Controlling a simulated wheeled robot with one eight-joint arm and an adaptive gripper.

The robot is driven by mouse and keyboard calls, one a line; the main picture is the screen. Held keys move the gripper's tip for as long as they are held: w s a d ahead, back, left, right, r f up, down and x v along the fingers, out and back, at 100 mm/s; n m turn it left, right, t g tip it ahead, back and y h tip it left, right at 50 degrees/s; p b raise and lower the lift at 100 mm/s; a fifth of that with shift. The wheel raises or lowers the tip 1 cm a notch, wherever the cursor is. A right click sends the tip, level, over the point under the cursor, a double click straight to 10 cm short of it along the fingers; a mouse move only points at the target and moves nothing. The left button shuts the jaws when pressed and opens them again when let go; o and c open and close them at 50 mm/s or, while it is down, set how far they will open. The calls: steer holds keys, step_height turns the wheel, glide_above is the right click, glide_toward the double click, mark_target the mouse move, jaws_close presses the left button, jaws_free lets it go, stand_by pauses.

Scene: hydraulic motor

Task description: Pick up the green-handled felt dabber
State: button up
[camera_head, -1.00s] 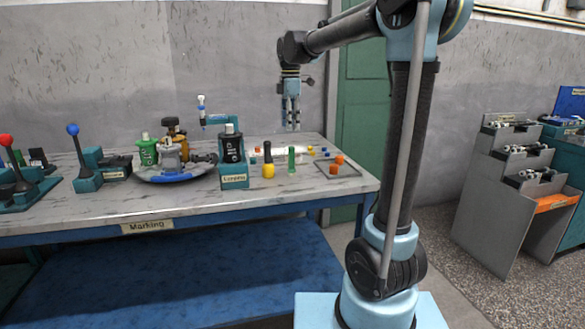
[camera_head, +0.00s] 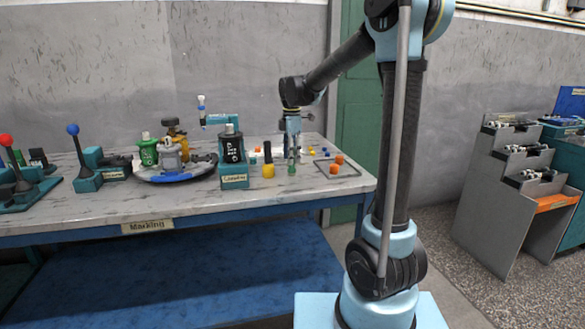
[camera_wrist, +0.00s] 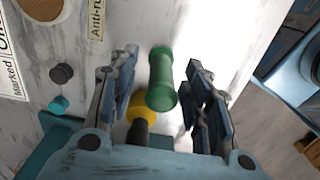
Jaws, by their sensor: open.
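The green-handled felt dabber (camera_head: 291,169) stands on the marble-patterned table near its right part. Its upper part is hidden behind my gripper in the head view. In the wrist view the green handle (camera_wrist: 161,80) lies between my two open fingers, and no finger visibly touches it. My gripper (camera_head: 292,155) points down over the dabber; its fingers also show in the wrist view (camera_wrist: 160,92), spread to either side of the handle.
A yellow piece with a black handle (camera_head: 268,168) stands just left of the dabber. The teal holder with a black bottle (camera_head: 234,181) is further left. Orange pieces (camera_head: 338,159) lie by a framed area (camera_head: 352,173) at right. The table's front edge is close.

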steer(key=shift+f, duration=1.05)
jaws_close()
steer(key=shift+r, duration=0.1)
